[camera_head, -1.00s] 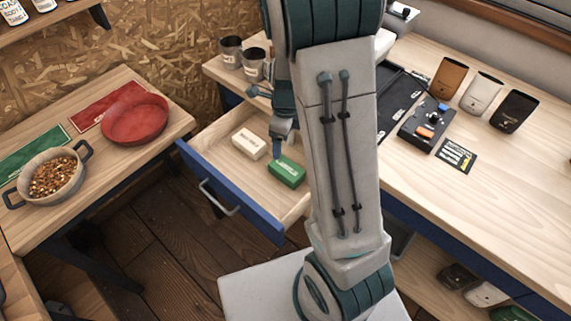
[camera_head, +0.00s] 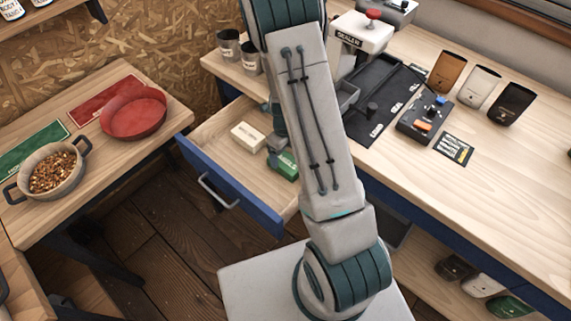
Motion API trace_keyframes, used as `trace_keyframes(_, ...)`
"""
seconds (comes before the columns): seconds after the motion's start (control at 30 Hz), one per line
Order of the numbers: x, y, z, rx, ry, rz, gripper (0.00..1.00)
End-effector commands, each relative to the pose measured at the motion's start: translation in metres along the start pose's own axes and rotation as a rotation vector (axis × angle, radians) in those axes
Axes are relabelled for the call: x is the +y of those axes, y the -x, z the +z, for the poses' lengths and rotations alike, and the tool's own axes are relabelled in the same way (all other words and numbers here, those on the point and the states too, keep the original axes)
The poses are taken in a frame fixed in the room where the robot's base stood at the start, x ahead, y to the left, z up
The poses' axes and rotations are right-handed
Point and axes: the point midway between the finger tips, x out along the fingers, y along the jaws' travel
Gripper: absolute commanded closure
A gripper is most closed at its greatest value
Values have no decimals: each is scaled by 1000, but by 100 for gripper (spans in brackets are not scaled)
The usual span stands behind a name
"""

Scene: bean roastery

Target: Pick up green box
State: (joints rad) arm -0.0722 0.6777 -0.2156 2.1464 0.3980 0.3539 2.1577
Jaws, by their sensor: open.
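The green box (camera_head: 288,170) lies in the open blue-fronted drawer (camera_head: 232,188), near its right side. My arm hides part of it. A white box (camera_head: 248,137) lies to its upper left in the same drawer. My gripper (camera_head: 277,152) is open, low in the drawer at the upper left end of the green box, between it and the white box. My arm covers much of the gripper, so I cannot tell whether the fingers touch or straddle the green box.
The workbench (camera_head: 490,160) on the right holds a black tray (camera_head: 385,95), a control box (camera_head: 425,118) and several pouches. Metal cups (camera_head: 229,46) stand behind the drawer. The left table (camera_head: 100,155) holds a red pan (camera_head: 133,112) and a pot of beans (camera_head: 52,172). Drawer space left of the boxes is clear.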

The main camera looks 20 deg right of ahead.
Motion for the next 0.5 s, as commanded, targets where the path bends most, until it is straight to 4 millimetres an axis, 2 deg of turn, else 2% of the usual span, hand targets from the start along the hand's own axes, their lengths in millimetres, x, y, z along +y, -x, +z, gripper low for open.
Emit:
trace_keyframes(0.3,6,-37,-7,3,-1,2,18)
trace_keyframes(0.5,7,-50,-6,1,0,1,18)
